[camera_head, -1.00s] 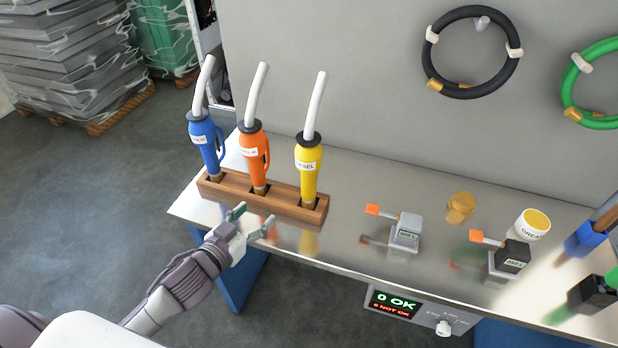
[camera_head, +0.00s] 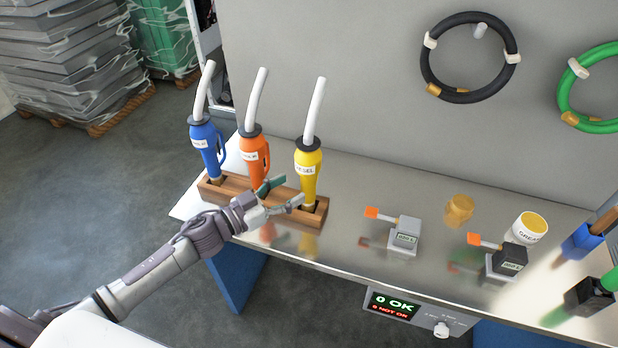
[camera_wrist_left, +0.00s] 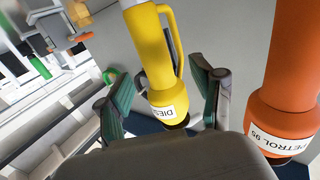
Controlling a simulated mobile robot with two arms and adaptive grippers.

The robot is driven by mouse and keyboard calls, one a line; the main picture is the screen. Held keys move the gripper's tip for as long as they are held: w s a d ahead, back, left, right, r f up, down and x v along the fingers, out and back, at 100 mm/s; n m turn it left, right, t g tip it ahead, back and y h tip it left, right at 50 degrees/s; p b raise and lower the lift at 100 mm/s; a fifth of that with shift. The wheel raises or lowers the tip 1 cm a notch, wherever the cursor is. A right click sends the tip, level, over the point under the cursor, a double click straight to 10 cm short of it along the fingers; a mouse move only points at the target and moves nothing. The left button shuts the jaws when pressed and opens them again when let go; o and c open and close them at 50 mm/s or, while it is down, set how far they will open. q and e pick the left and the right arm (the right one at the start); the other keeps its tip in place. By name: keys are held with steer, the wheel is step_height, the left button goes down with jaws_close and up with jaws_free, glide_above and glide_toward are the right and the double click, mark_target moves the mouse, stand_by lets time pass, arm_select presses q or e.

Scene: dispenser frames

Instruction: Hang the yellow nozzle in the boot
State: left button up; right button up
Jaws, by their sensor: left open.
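The yellow nozzle (camera_head: 308,165), with a white curved spout and a black collar, stands upright in the right end of a wooden rack (camera_head: 225,187). My left gripper (camera_head: 284,192) is open at the front of the rack, by the lower part of the yellow nozzle. In the left wrist view, the yellow nozzle (camera_wrist_left: 150,50) shows between the two spread fingers of the left gripper (camera_wrist_left: 163,92), which are not closed on it. Its label is partly readable. I cannot surely tell which thing is the boot. My right gripper is not in view.
An orange nozzle (camera_head: 254,155) and a blue nozzle (camera_head: 206,145) stand left of the yellow one; the orange is close to the left gripper. Two small grey and black devices (camera_head: 405,236) (camera_head: 510,260), a brass part (camera_head: 459,210) and a grease tub (camera_head: 530,228) are on the metal bench.

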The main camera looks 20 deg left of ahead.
mark_target(302, 184)
arm_select(q)
steer(key=shift+f+p+x, duration=0.2)
steer(key=shift+p+x, duration=0.35)
steer(key=shift+x, duration=2.5)
steer(key=shift+s+d, duration=0.1)
steer(key=shift+s, duration=0.05)
jaws_close()
steer(key=shift+r, duration=0.15)
